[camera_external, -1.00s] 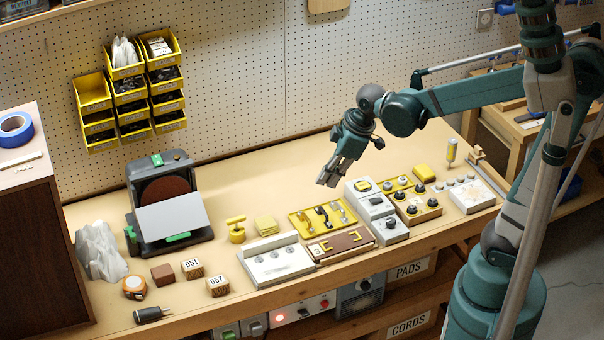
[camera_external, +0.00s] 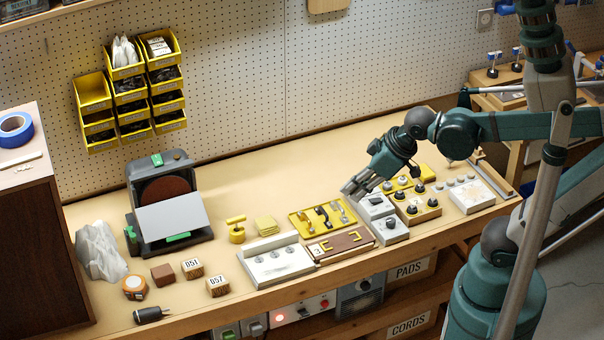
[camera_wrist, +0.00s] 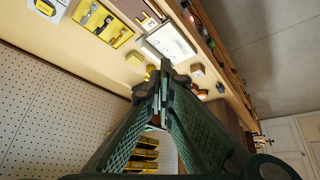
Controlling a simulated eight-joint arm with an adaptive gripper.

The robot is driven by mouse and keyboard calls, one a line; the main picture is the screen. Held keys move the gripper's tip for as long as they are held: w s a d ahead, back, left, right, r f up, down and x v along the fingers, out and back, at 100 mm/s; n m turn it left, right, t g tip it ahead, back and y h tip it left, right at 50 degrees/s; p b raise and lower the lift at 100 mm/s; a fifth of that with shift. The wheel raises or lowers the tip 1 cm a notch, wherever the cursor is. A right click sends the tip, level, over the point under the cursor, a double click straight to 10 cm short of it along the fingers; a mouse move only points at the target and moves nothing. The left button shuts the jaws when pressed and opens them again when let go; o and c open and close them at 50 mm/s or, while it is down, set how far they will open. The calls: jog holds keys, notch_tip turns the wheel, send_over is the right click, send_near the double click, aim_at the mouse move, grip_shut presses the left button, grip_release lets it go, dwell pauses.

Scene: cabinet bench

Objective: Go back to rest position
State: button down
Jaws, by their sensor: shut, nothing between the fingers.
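My gripper (camera_external: 352,188) is shut and empty. In the external view it hangs over the bench (camera_external: 270,165), just above the back edge of the grey-white switch box (camera_external: 376,205). I cannot tell if the fingertips touch the box. In the wrist view the closed fingers of my gripper (camera_wrist: 165,75) point up the picture, with the bench and the pegboard beyond them. My arm reaches in from the right, over the right end of the bench.
A yellow tray with handles (camera_external: 322,216) lies left of my gripper. A disc sander (camera_external: 166,200) stands further left. The bench's back strip is mostly clear.

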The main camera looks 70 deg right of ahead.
jog(key=shift+s+a+r+m+t, duration=0.1)
jog(key=shift+s+a+m+t, duration=0.1)
jog(key=shift+s+a, duration=0.35)
jog(key=shift+s+a+r+m+t, duration=0.1)
jog(key=shift+s+a+m+t, duration=0.15)
jog(key=shift+s, duration=0.45)
jog(key=c, duration=1.7)
grip_release()
jog(key=o, duration=0.7)
jog(key=shift+d+r+p, duration=0.15)
jog(key=shift+d+p, duration=0.1)
jog(key=shift+p, duration=0.05)
jog(key=o, duration=0.4)
jog(key=shift+w+d+r+n+g+p, duration=0.1)
jog(key=shift+d+r+n+g+p, duration=0.05)
jog(key=shift+d+n+g+p, duration=0.15)
jog(key=o, duration=0.6)
jog(key=d+r+n+g+h+p, duration=0.1)
jog(key=d+r+n+g+p, duration=0.2)
jog(key=d+p, duration=0.7)
jog(key=shift+d+r+n, duration=0.55)
jog(key=shift+d, duration=0.2)
jog(key=s+d+r+n+g+y+p, duration=0.1)
jog(key=s+d+r+n+g+p, duration=0.1)
jog(key=d+p, duration=0.7)
jog(key=s+d+n+g, duration=0.1)
jog(key=s+n, duration=0.1)
jog(key=shift+s+d+r+g, duration=0.15)
jog(key=shift+s+g, duration=0.15)
jog(key=shift+g, duration=0.05)
